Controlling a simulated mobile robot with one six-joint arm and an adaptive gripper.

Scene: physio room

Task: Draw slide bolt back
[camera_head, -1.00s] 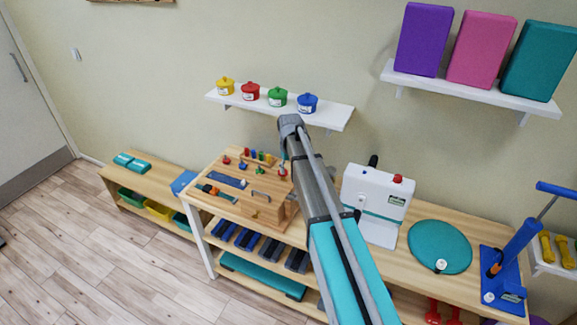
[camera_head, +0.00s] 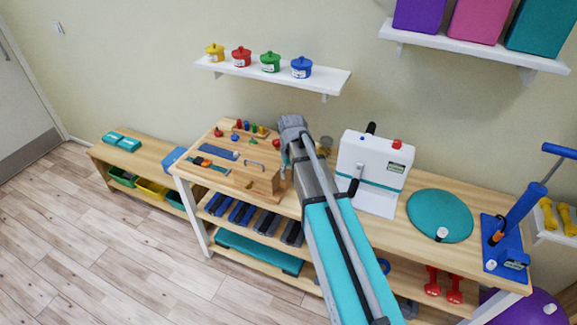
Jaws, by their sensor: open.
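A wooden activity board (camera_head: 262,183) with latches and fittings stands on the left part of the wooden bench. On its top are a blue plate (camera_head: 221,152), a curved metal handle (camera_head: 255,164) and a dark strap-like fitting with an orange part (camera_head: 203,162). Which fitting is the slide bolt is too small to tell. My arm reaches up from the bottom, and its grey upper joint is beside the board's right end. My gripper's fingers do not show; the arm hides that area. I see no contact with the board.
A white device (camera_head: 374,172) with a crank stands right of my arm. A teal disc (camera_head: 440,215) and a blue stand (camera_head: 507,243) are farther right. A wall shelf (camera_head: 275,79) with coloured pots hangs behind the board. Open floor lies at the left.

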